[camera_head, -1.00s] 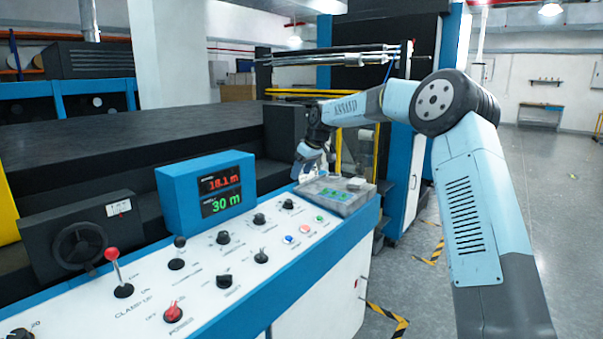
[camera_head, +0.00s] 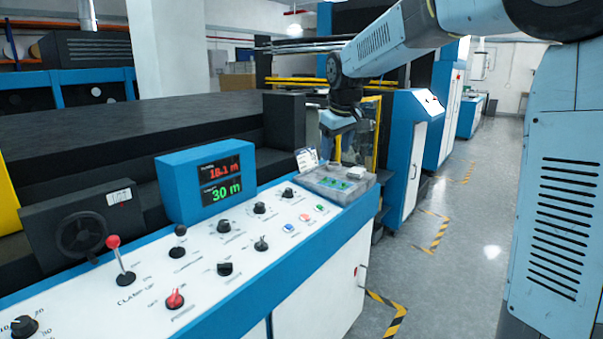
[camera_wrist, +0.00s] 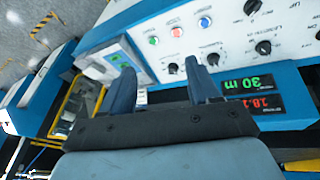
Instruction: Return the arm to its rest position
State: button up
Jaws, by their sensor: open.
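My arm reaches in from the upper right in the head view, and my gripper (camera_head: 337,134) hangs at its end above the far end of the control panel (camera_head: 262,270). In the wrist view my gripper (camera_wrist: 163,80) shows two blue fingers spread apart with nothing between them. Beyond the fingers are the panel's knobs and coloured buttons. My gripper appears clear of the panel surface. The fingertips are hard to make out in the head view.
A grey box with green markings (camera_head: 337,184) sits at the panel's far end, close below my gripper. A blue display unit (camera_head: 205,183) and a red-knobbed lever (camera_head: 117,258) stand up from the panel. The aisle floor (camera_head: 445,280) on the right is clear.

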jog(key=s+d+m, duration=0.1)
jog(key=s+d, duration=0.2)
jog(key=s, duration=0.3)
jog(key=s+d+r+m+h, duration=0.1)
jog(key=s+d, duration=0.2)
jog(key=s, duration=0.3)
jog(key=s+d+m, duration=0.2)
jog(key=s+d, duration=0.1)
jog(key=s, duration=0.3)
jog(key=s+d+f+m, duration=0.1)
jog(key=s+d+f, duration=0.1)
jog(key=s, duration=0.6)
jog(key=s+d+f+m+t, duration=0.1)
jog(key=s+d+f+m, duration=0.1)
jog(key=s, duration=0.6)
jog(key=shift+d+f, duration=0.7)
jog(key=shift+f, duration=0.15)
